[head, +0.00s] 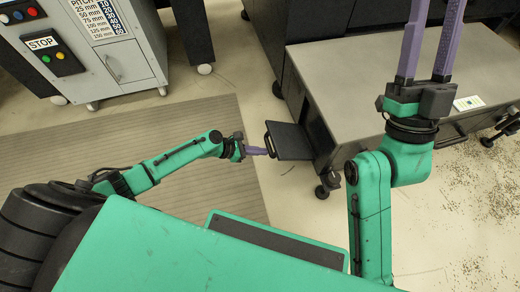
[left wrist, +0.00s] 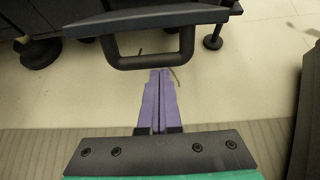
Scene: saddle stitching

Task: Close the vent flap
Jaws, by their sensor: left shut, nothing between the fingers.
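The vent flap (head: 292,141) is a dark panel standing out from the left side of the low grey-topped cabinet, so it is open. Its loop handle (head: 269,141) is on the outer edge. In the left wrist view the flap (left wrist: 150,20) crosses the top, with the handle (left wrist: 150,60) below it. My left gripper (head: 264,151) is shut and empty, its purple fingers (left wrist: 159,85) pointing at the handle. The tips are close to the handle; whether they touch is unclear. My right gripper (head: 431,35) is open, fingers apart above the cabinet top, tips cut off by the frame.
The grey-topped cabinet (head: 370,75) stands on castered feet. A control cabinet (head: 122,62) with a STOP sign stands at the upper left. A ribbed mat (head: 150,125) covers the floor at left. Dark scraps lie on the right floor.

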